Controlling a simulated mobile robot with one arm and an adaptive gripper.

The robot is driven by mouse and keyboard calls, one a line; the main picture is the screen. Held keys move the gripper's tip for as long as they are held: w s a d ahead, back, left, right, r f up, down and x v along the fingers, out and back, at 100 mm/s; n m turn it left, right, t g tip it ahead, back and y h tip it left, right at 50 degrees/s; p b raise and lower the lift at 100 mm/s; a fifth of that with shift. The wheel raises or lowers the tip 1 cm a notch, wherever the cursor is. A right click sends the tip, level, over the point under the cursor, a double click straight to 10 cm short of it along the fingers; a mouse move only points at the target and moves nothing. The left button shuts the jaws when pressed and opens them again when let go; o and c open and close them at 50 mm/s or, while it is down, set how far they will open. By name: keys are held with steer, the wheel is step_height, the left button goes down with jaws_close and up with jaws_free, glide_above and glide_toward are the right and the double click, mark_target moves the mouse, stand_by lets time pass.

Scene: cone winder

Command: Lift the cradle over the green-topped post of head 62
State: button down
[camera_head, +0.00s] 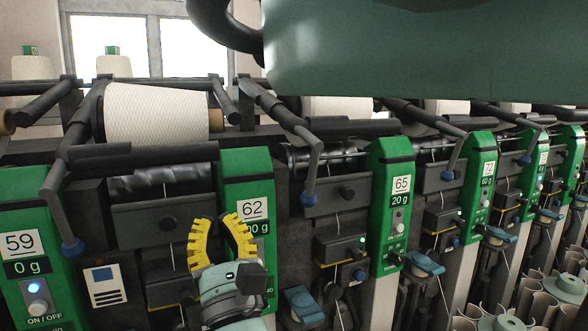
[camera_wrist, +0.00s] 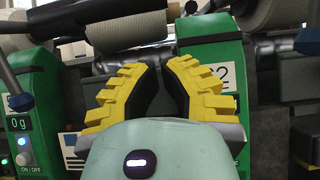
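The green-topped post of head 62 (camera_head: 247,165) stands left of centre, its label partly behind my gripper. In the wrist view the green post (camera_wrist: 215,62) rises behind the right finger. My gripper (camera_head: 219,222) is in front of this post, low, fingers pointing up. Its yellow fingers (camera_wrist: 160,66) curve toward each other, with a gap and nothing held between them. A cradle (camera_head: 90,112) with dark arms carries a large cream cone (camera_head: 158,112) up and left of the post. Another dark cradle lever (camera_head: 313,165) with a blue knob hangs right of the post.
Head 59's green panel (camera_head: 22,215) and a blue-knobbed lever (camera_head: 60,205) stand at left. Head 65's panel (camera_head: 395,180) stands to the right, with more heads beyond. A large dark green body (camera_head: 430,55) fills the upper right. Cream tubes (camera_head: 520,315) stand at lower right.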

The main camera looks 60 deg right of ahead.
step_height(320, 180, up, 6)
steer(key=w+d+p, duration=0.1)
steer(key=w+p, duration=0.2)
steer(key=p, duration=0.1)
steer(key=shift+d, duration=0.3)
steer(key=shift+d+r, duration=0.15)
